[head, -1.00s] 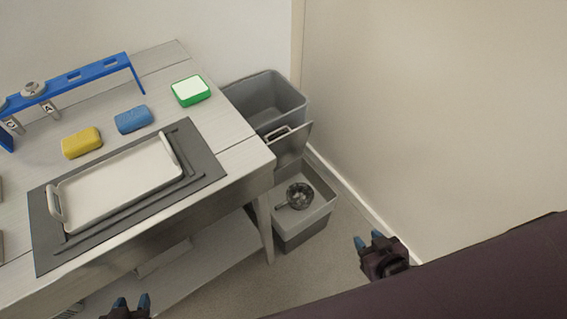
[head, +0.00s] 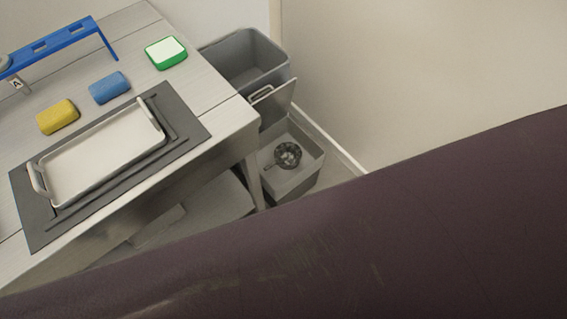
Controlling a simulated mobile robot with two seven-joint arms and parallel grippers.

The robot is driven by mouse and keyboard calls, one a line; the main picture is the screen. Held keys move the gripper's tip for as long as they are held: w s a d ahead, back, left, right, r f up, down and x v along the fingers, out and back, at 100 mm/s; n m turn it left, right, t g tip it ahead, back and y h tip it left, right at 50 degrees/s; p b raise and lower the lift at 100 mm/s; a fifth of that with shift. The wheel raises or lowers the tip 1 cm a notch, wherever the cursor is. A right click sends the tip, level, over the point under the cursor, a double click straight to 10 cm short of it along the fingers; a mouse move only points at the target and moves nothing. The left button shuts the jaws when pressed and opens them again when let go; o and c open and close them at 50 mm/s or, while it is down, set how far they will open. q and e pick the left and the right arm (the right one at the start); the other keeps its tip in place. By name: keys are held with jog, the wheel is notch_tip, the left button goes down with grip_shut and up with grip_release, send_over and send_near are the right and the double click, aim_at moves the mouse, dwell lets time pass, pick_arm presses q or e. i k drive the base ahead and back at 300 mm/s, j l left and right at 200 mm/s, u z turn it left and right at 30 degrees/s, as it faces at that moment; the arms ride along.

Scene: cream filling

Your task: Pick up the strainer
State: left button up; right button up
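The strainer (head: 287,154) is a small round, dark metallic thing with a short handle pointing to the lower left. It lies in the lower grey bin (head: 312,164), on the floor beside the table's right end. Neither of my grippers shows in the head view now. A large dark part of my own body covers the lower part of the view, and nothing is seen touching the strainer.
A taller grey bin (head: 243,54) stands behind the lower one, with an upright panel between them. The table (head: 205,98) holds a white tray (head: 100,158) on a grey mat, yellow (head: 58,117) and blue (head: 109,87) blocks, a green-rimmed box (head: 166,53) and a blue rack (head: 60,43). A wall stands right.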

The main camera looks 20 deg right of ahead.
aim_at(289, 148)
jog(key=k+l+u, duration=0.1)
jog(key=l+u, duration=0.4)
jog(key=i+l+u, duration=0.1)
jog(key=l+u, duration=0.2)
jog(key=i+l+u, duration=0.1)
jog(key=l+u, duration=0.2)
